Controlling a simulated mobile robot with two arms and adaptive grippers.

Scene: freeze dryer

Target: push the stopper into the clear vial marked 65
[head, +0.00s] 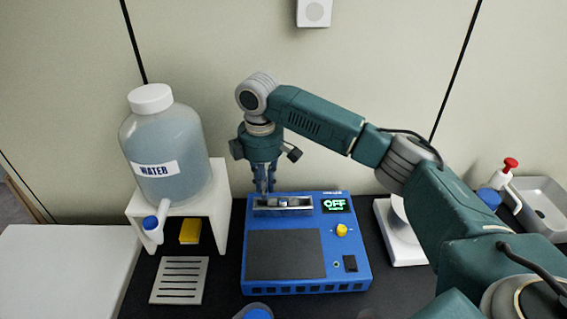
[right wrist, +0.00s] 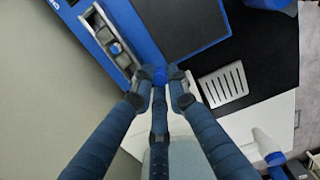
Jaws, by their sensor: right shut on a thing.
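My right gripper (head: 264,188) points down at the back left edge of the blue device (head: 285,274). In the right wrist view its fingers (right wrist: 160,78) are shut on a small blue thing (right wrist: 155,73), mostly hidden between the fingertips; I cannot tell whether it is the stopper. A metal holder (head: 283,206) lies along the back of the device. In the right wrist view the holder (right wrist: 98,24) has a small round blue-and-white top (right wrist: 114,48) in it, apart from the fingers. No number 65 is readable. My left gripper is not in view.
The device's display (head: 336,205) reads OFF. A water bottle (head: 165,140) on a white stand (head: 218,200) is close on the left, with a slotted plate (head: 179,281) in front. A white instrument (head: 401,238) and a grey tray (head: 543,207) are on the right.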

